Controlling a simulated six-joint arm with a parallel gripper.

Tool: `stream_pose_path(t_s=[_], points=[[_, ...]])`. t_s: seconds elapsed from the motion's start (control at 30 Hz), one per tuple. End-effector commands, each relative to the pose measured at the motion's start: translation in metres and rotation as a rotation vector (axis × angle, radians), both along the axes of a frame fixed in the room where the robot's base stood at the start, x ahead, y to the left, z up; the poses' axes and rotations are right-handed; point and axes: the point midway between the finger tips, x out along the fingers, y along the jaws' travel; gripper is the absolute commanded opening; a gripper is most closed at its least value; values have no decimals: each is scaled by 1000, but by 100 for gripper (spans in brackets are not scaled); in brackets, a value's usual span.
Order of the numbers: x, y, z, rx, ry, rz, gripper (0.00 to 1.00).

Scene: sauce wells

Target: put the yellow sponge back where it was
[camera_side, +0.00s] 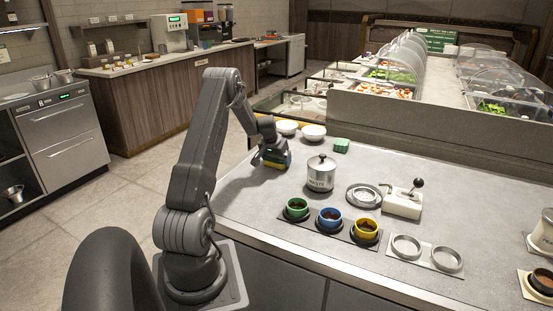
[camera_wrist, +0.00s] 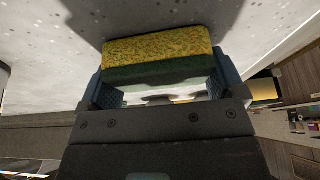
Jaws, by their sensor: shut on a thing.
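The yellow sponge (camera_wrist: 158,48) has a dark green layer along one face and fills the gap between my fingers in the wrist view. My gripper (camera_wrist: 160,82) is shut on it. In the side view, my gripper (camera_side: 275,153) is low over the back left of the grey counter, and only a yellow edge of the sponge (camera_side: 274,165) shows below the fingers. Whether the sponge touches the counter cannot be told.
Two white bowls (camera_side: 313,132) stand behind my gripper and a green block (camera_side: 342,146) lies to its right. A lidded steel pot (camera_side: 321,173) is at front right. A strip (camera_side: 341,240) with green, blue and yellow cups lies nearer. The counter's left part is clear.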

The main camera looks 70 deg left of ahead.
Motion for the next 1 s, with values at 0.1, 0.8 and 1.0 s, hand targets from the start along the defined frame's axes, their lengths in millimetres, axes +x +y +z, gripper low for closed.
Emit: stream_pose_path(t_s=[0.1,0.8,1.0], points=[[0,0,-3,0,0,0,91],[-13,-13,47,3,-1,0,100],[-19,-20,67,1,0,-1,100]])
